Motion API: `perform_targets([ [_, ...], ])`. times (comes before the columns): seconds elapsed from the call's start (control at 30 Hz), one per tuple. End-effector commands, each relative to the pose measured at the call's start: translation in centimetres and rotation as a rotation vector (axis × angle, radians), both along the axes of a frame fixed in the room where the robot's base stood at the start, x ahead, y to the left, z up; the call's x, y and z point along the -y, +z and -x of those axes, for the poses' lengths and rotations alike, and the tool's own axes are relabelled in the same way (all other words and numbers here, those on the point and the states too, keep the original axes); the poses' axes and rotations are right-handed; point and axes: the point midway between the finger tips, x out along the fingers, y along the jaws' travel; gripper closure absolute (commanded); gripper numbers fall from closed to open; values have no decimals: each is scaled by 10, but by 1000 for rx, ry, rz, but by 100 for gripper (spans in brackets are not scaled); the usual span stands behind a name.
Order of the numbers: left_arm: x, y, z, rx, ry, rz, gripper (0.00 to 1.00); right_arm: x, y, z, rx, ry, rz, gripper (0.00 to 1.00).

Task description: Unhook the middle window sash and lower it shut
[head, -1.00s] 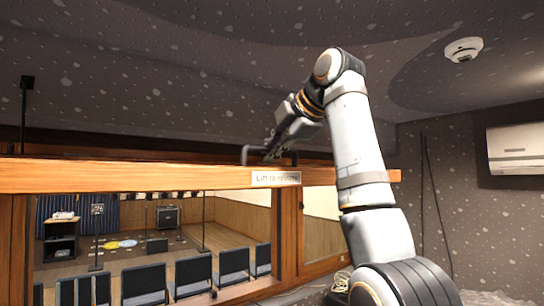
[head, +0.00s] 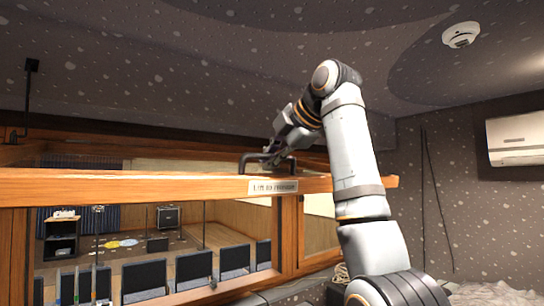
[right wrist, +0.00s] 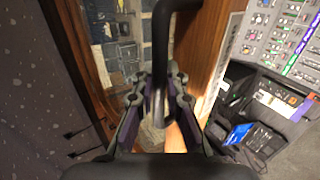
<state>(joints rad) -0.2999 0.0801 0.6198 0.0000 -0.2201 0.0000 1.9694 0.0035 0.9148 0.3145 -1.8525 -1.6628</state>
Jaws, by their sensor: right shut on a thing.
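The sash shows in the head view as a long wooden rail (head: 130,187) with a small label (head: 273,187) and a black bar handle (head: 252,158) on its upper side. My right gripper (head: 273,155) reaches to this handle from above. In the right wrist view my right gripper (right wrist: 160,88) is shut on the black handle bar (right wrist: 162,35), which runs between its fingers. A black hook (head: 15,136) hangs on a rod at the far left, above the rail and apart from it. My left gripper is not in view.
Beyond the window lies a room with rows of dark chairs (head: 189,271). Wooden posts (head: 289,232) stand under the rail. The speckled ceiling (head: 190,60) is above.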

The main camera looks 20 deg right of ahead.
Motion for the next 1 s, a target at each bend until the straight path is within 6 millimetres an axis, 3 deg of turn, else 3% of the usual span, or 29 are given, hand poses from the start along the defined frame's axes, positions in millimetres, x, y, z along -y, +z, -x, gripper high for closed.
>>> perform_targets([
  [0.03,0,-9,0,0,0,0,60,-1,-10,-1,1,2,1,100],
  [0.43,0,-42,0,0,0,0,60,-4,-51,-6,1,3,0,100],
  [0.73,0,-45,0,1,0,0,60,-4,-56,-7,3,2,0,100],
  [1.0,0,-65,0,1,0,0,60,-7,-84,-13,0,4,0,100],
])
